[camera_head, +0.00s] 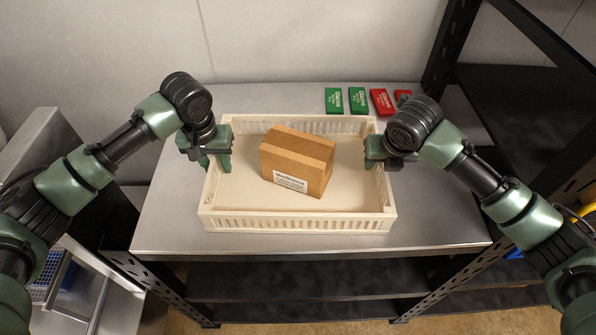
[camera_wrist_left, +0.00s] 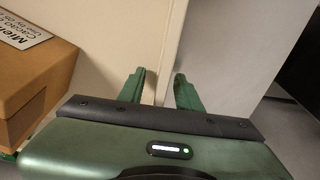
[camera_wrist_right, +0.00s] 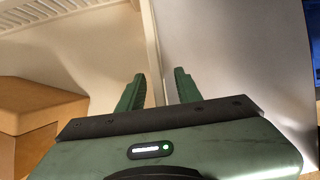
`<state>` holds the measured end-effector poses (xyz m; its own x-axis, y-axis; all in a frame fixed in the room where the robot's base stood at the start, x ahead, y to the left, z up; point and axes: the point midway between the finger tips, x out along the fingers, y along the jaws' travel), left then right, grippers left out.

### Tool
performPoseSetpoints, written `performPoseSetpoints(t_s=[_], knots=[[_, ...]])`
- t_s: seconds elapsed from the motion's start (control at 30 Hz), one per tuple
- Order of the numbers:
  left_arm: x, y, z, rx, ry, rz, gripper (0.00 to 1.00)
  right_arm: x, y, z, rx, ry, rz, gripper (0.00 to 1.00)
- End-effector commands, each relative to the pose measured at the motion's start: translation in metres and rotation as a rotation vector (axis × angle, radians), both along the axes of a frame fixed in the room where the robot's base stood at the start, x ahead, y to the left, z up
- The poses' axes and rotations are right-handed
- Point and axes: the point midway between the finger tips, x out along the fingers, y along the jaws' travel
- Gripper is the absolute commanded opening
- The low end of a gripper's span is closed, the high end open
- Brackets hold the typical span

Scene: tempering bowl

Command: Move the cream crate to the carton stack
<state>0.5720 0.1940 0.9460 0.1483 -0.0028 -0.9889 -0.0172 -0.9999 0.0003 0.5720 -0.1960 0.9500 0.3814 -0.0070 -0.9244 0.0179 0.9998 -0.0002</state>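The cream crate (camera_head: 300,224) sits on a steel-topped table, with a brown cardboard box (camera_head: 295,160) inside it. My left gripper (camera_head: 215,163) is at the crate's left wall, one finger inside and one outside. In the left wrist view the wall's rim (camera_wrist_left: 178,30) runs between the open fingers, with a gap showing. My right gripper (camera_head: 380,160) is at the right wall; in the right wrist view the rim (camera_wrist_right: 150,40) likewise runs between its open fingers. I cannot make out a carton stack in any view.
Green packs (camera_head: 358,100) and red packs (camera_head: 382,102) lie at the table's back right, behind the crate. A black shelf rack (camera_head: 520,90) stands to the right. Bare steel tabletop (camera_head: 165,220) shows around the crate. A metal cart (camera_head: 110,300) is at the lower left.

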Motion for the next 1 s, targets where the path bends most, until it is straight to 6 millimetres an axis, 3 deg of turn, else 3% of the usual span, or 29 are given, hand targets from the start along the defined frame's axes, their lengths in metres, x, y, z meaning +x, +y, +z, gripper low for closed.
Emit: performPoseSetpoints(t_s=[0.2, 0.3, 0.33, 1.0], knots=[[-0.0001, -0.0001, -0.0001, 0.000, 0.000, 0.000, 0.32, -0.0001, 0.0002, 0.0000, 0.000, 0.000, 0.000, 0.32], [-0.0001, -0.0001, 0.0000, 0.000, 0.000, -0.001, 0.04, -0.0002, 0.0002, -0.0001, 0.000, 0.000, 0.000, 0.04], [-0.0002, -0.0001, 0.0000, 0.000, 0.000, -0.001, 0.00, -0.0001, 0.0002, 0.0001, 0.000, 0.000, 0.000, 0.00], [-0.0002, 0.0000, 0.0004, 0.000, 0.000, 0.000, 0.00, -0.0002, 0.0002, 0.0002, 0.000, 0.000, 0.000, 0.00]])
